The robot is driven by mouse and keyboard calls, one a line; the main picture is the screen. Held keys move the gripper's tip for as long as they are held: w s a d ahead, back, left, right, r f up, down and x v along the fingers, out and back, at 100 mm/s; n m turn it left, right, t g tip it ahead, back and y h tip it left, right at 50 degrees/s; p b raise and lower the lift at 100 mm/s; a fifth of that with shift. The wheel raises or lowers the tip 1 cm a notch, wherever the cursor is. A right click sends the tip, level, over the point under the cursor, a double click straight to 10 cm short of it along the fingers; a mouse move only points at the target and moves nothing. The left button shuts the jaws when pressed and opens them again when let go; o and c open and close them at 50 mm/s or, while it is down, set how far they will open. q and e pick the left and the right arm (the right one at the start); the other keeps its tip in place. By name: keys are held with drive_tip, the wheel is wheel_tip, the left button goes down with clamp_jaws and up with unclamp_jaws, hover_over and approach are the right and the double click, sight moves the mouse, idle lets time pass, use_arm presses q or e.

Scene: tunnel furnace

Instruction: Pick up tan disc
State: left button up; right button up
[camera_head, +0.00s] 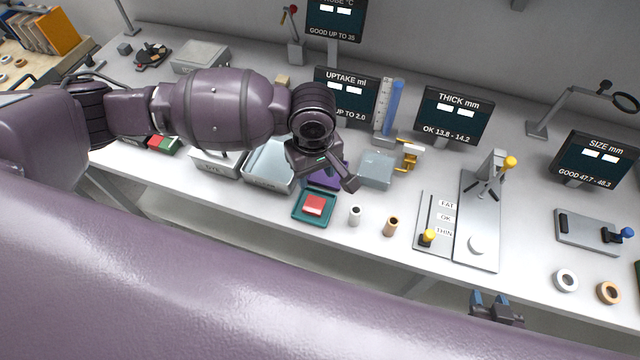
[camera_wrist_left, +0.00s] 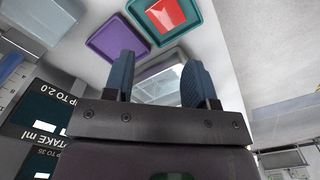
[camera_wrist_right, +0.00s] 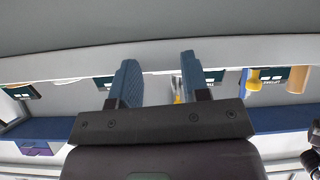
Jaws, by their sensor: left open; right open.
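No plain tan disc can be made out for certain. A tan ring (camera_head: 609,292) with a hole lies flat at the table's right front, beside a white ring (camera_head: 566,280).
A green tray (camera_head: 298,211) holds a red block (camera_head: 314,205). A white cylinder (camera_head: 355,215) and a tan cylinder (camera_head: 391,227) stand on the table. The thickness gauge (camera_head: 482,220) and size gauge (camera_head: 588,232) stand to the right. Bare table lies between the gauge and the rings.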

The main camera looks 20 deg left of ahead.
sight(314, 204)
drive_tip(key=shift+w+r, duration=0.1)
drive_tip(key=shift+r, duration=0.1)
use_arm(q)
drive_tip(key=f, duration=0.2)
drive_tip(key=s+f, duration=0.1)
drive_tip(key=f, duration=0.1)
drive_tip(key=shift+w+f, duration=0.1)
drive_tip(key=shift+f, duration=0.7)
wheel_tip(314, 204, down, 5)
drive_tip(key=shift+r+p, duration=0.2)
drive_tip(key=shift+p, duration=0.1)
use_arm(e)
drive_tip(key=shift+s+d, duration=0.1)
drive_tip(key=shift+s, duration=0.75)
drive_tip(key=shift+f, duration=0.1)
drive_tip(key=shift+s, duration=0.1)
